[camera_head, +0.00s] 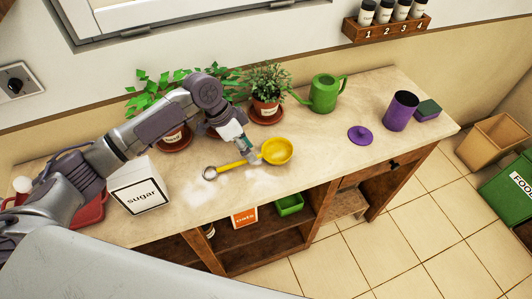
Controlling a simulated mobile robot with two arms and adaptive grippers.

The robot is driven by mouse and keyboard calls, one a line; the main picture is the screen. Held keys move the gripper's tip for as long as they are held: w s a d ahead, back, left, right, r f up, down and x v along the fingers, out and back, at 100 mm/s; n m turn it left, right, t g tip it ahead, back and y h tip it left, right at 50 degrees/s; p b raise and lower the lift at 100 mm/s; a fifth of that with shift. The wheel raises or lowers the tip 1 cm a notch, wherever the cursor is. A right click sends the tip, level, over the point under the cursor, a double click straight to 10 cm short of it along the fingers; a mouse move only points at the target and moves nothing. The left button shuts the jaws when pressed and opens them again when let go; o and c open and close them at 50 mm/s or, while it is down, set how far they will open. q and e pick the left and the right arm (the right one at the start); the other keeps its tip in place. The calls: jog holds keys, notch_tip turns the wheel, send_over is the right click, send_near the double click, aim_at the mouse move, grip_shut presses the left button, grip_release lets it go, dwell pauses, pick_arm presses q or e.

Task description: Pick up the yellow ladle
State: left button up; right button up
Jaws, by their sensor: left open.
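My left gripper (253,158) reaches down from above at the handle, close to the bowl. Its jaws are open. I cannot tell whether the fingers touch the handle. The gripper covers a short piece of the handle. My right gripper is not in view.
A white sugar box (138,186) stands left on the counter (325,141). Potted plants (266,103) and a green watering can (324,93) stand behind. A purple lid (360,135) and purple canister (401,111) are right. White powder lies around the handle.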

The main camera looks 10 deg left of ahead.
pick_arm(q)
jog(key=shift+x, duration=1.15)
jog(key=shift+d+f, duration=0.1)
jog(key=shift+f, duration=0.15)
grip_shut()
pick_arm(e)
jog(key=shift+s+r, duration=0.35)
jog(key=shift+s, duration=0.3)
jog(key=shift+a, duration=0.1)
pick_arm(q)
jog(key=shift+r, duration=0.1)
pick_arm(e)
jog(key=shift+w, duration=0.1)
